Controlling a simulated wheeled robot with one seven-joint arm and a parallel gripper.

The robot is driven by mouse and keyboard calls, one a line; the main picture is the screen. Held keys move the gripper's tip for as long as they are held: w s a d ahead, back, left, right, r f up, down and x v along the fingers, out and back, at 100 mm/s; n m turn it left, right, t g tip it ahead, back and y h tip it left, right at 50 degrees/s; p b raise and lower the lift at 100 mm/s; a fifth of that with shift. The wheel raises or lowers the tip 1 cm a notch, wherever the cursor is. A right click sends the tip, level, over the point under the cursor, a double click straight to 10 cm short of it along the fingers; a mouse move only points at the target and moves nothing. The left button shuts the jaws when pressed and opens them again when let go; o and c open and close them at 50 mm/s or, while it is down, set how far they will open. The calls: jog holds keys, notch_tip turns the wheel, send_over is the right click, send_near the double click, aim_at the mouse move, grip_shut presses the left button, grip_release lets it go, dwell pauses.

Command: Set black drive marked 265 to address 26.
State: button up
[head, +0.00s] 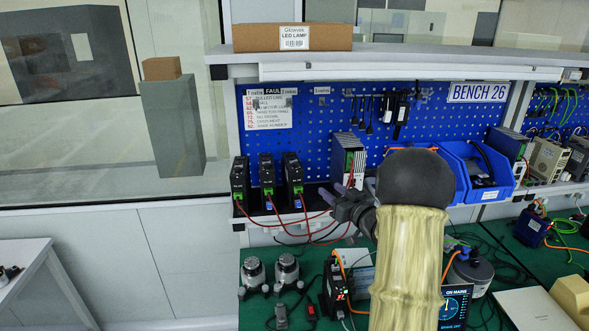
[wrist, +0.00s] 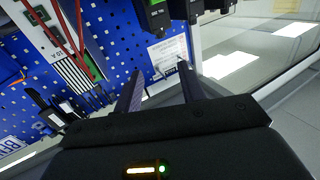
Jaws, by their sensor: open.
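Three black drives stand in a row on the shelf, a left one (head: 239,180), a middle one (head: 267,176) and a right one (head: 293,175), with green connectors and red wires. My gripper (head: 345,203) is open and empty in front of the shelf, right of the three drives. In the wrist view the jaws (wrist: 160,80) are spread apart, with dark drive undersides (wrist: 155,18) above them. My arm hides part of the bench.
A grey power unit (head: 349,157) stands on the shelf behind my gripper. Red and black cables hang below the shelf. Blue bins (head: 470,170) are to the right. Two motors (head: 286,268) and a screen (head: 454,306) are on the bench. A fault list (head: 268,110) hangs on the pegboard.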

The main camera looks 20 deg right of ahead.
jog(key=shift+a, duration=0.1)
jog(key=p, duration=0.7)
send_near(298, 165)
jog(key=x, duration=0.8)
jog(key=shift+w+a, duration=0.2)
jog(key=shift+w, duration=0.1)
jog(key=shift+c, duration=0.2)
grip_shut()
jog(key=shift+d+r, duration=0.1)
jog(key=shift+d, duration=0.05)
